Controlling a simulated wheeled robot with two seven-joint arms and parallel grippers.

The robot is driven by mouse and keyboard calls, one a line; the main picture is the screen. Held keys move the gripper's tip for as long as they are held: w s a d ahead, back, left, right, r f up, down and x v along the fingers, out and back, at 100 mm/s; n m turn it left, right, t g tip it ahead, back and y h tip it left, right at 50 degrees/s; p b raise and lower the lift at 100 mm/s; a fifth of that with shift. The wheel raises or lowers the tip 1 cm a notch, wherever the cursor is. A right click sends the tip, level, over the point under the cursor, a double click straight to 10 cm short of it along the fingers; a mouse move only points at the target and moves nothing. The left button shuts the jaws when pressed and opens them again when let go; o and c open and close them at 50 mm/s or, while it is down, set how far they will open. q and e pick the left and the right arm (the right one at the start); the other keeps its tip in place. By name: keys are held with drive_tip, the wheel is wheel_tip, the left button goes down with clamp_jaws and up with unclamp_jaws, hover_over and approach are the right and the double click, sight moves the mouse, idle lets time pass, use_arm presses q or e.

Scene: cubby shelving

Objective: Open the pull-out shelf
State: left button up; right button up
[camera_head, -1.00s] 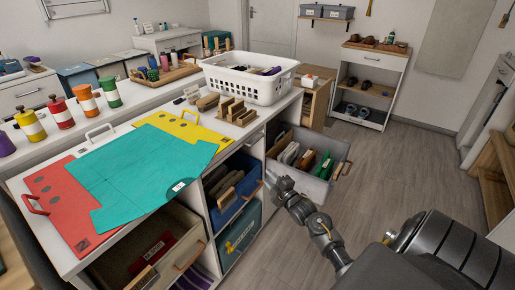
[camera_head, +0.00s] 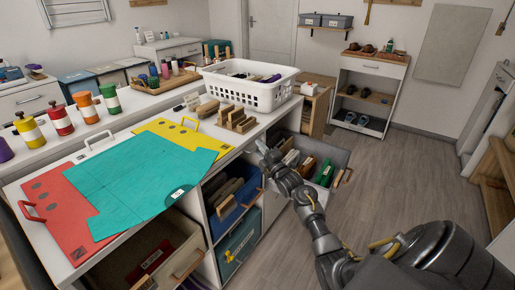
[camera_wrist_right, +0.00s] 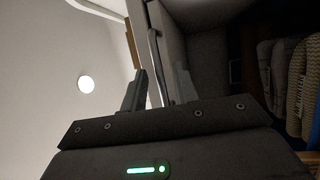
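The front of the pull-out shelf, a pale narrow panel with a grey metal bar handle (camera_wrist_right: 155,55), shows in the right wrist view. In the head view this area, just under the white countertop, is mostly hidden by my right gripper. My right gripper (camera_head: 263,152) is at the counter's front side, above the blue bin. In the right wrist view its two fingers (camera_wrist_right: 159,90) are apart, with the handle's near end lined up with the gap between them. I cannot tell whether they touch it. My left gripper is not in view.
A grey open bin (camera_head: 332,160) sticks out beside my right gripper, and a blue bin (camera_head: 228,210) sits below. A white basket (camera_head: 250,92) and teal, red and yellow sheets cover the counter. The wood floor (camera_head: 400,180) to the right is clear.

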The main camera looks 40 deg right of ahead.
drive_tip(key=shift+w+r, duration=0.15)
drive_tip(key=shift+w, duration=0.7)
drive_tip(key=shift+c, duration=0.3)
drive_tip(key=c, duration=0.5)
drive_tip(key=shift+d, duration=0.1)
clamp_jaws()
drive_tip(key=shift+r, duration=0.1)
